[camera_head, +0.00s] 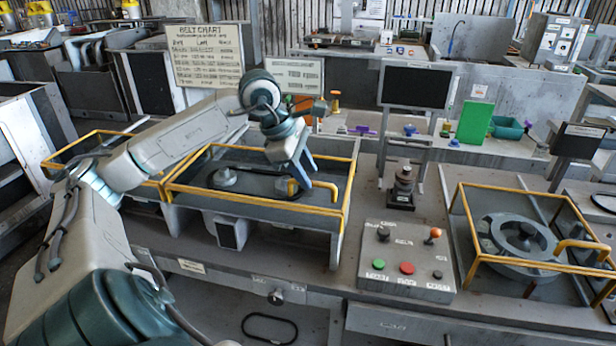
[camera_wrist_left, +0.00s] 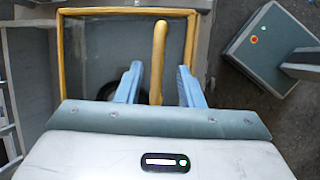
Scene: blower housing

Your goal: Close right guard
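A yellow-framed guard (camera_head: 348,190) with clear panels sits over a grey bed with a black belt and two pulleys, at the middle of the head view. A yellow handle (camera_head: 328,186) stands at its right part. My left gripper (camera_head: 308,177) is over this guard, beside the handle. In the left wrist view the handle (camera_wrist_left: 158,55) stands between the two blue fingers of my left gripper (camera_wrist_left: 159,78), with a gap on each side. The fingers are apart and not clamped on it. The guard's frame (camera_wrist_left: 105,12) shows behind. My right gripper is not in view.
Another yellow-framed guard (camera_head: 75,150) adjoins on the left. A third (camera_head: 470,225), with a round part inside, stands at the right. A control box (camera_head: 405,262) with green and red buttons and a small dark post (camera_head: 402,188) stand between. A loose belt (camera_head: 270,328) lies below.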

